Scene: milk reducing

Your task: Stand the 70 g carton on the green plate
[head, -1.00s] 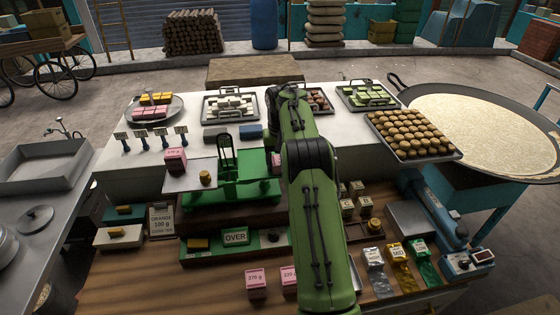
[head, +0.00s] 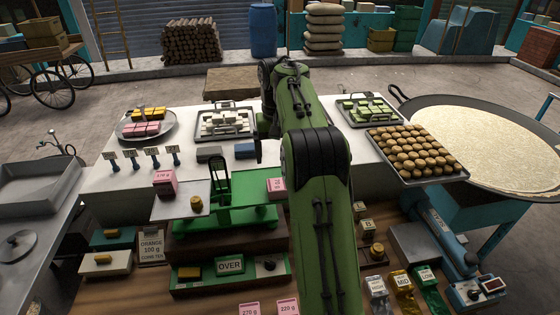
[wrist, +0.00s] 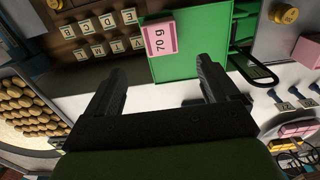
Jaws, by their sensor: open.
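The pink 70 g carton (wrist: 160,38) is at one edge of the green plate (wrist: 190,62) in the wrist view, its label inverted there. In the head view the pink carton (head: 276,187) appears upright at the right end of the scale's green plate (head: 245,217), partly hidden by my arm. My gripper (wrist: 160,84) is open and empty. In the wrist view the carton lies beyond the fingertips, apart from them. In the head view the fingers are hidden behind my arm.
The scale's grey plate (head: 178,207) holds a pink carton (head: 165,183) and a brass weight (head: 196,203). Small lettered blocks (wrist: 111,48) lie beside the green plate. A tray of brown balls (head: 408,150) stands at right. Trays of sweets stand behind the scale.

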